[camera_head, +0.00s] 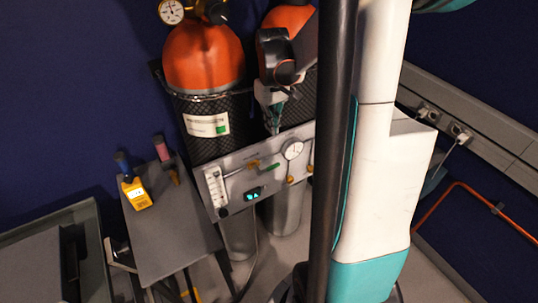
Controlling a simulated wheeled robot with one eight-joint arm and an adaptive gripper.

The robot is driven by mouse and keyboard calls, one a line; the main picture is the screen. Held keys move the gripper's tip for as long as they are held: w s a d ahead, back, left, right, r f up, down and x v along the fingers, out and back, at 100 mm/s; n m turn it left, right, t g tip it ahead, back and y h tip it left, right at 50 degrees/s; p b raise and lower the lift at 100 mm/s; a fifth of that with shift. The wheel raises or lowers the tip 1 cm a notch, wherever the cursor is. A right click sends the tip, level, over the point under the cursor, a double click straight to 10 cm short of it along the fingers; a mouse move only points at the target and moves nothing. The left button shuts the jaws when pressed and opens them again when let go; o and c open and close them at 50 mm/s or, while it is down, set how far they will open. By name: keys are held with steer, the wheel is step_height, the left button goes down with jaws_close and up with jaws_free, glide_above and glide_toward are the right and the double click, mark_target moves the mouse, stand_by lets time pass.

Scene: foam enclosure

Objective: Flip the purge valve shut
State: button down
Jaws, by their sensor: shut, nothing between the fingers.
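A grey control panel (235,185) is mounted in front of two gas cylinders. On its face are a small yellow handle (253,165) and a green lever (271,168); which one belongs to the purge valve I cannot tell. Brass fittings (310,168) show at the panel's right end, partly hidden by my arm. My gripper (274,126) is shut and empty, pointing down just above the panel's top edge, in front of the right cylinder. It appears apart from the handles.
The panel also holds a round gauge (292,150), a flowmeter (214,188) and a lit display (253,195). The left orange cylinder (203,58) stands behind it. A grey side table (168,225) holds a yellow meter (136,193). My column and arm block the middle right.

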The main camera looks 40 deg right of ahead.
step_height(320, 180, down, 14)
steer(key=b, duration=0.5)
steer(key=shift+w+f, duration=0.1)
stand_by(0.5)
steer(key=shift+d+y, duration=0.1)
steer(key=shift+y, duration=0.2)
